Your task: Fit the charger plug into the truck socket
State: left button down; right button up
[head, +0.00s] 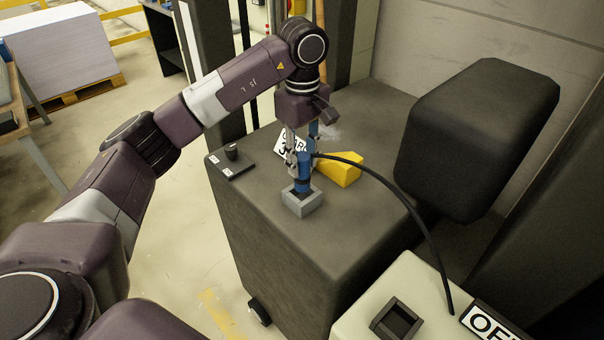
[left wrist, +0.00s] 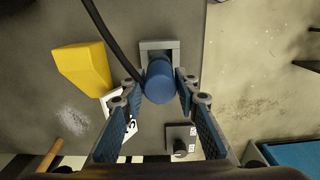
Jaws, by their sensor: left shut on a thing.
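The blue charger plug (head: 302,182) is gripped between the fingers of my left gripper (head: 301,160). It points down at the grey square truck socket (head: 300,205) on the dark truck top. The plug's lower end overlaps the socket opening; I cannot tell how deep it sits. In the left wrist view the plug's round blue end (left wrist: 160,82) lies between the fingertips (left wrist: 159,80). The socket rim (left wrist: 159,45) shows just beyond it, partly hidden by the plug. A black cable (head: 395,195) runs from the plug to the charger. My right gripper is not in view.
A yellow wedge (head: 341,169) lies right of the plug. A black switch block with a knob (head: 231,162) sits at the truck top's left edge. The cream charger (head: 360,318) with a square holder (head: 397,320) and an OFF sign (head: 489,321) stands at lower right.

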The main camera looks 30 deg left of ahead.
aim_at(302, 176)
pick_arm(q)
jog(key=shift+f, duration=0.5)
notch_tip(302, 176, down, 3)
jog(key=shift+f+p, duration=0.1)
jog(key=shift+p, duration=0.45)
jog(key=shift+f, duration=0.3)
jog(key=c, duration=1.5)
grip_release()
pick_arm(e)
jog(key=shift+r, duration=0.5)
